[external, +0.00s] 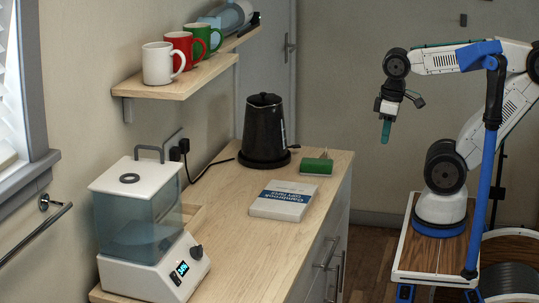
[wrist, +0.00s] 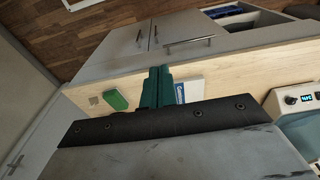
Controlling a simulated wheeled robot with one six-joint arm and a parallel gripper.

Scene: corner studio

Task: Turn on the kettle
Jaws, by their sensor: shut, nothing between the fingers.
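The black kettle (external: 264,128) stands upright on its dark round base (external: 263,159) at the far end of the counter, handle side unclear. A cable runs from the base along the wall to a black plug (external: 179,149). I cannot make out the kettle's switch or any lit indicator. My gripper (external: 385,137) hangs in the air to the right of the counter, clear of the kettle, with its teal fingers pointing down. In the wrist view my gripper (wrist: 159,73) is shut and empty; the kettle cannot be made out there.
A green object (external: 318,165) and a book (external: 284,200) lie on the counter (external: 226,215) in front of the kettle. A white appliance with a clear tank (external: 138,225) stands at the near end. A shelf (external: 190,80) with mugs (external: 158,63) overhangs the counter's left side.

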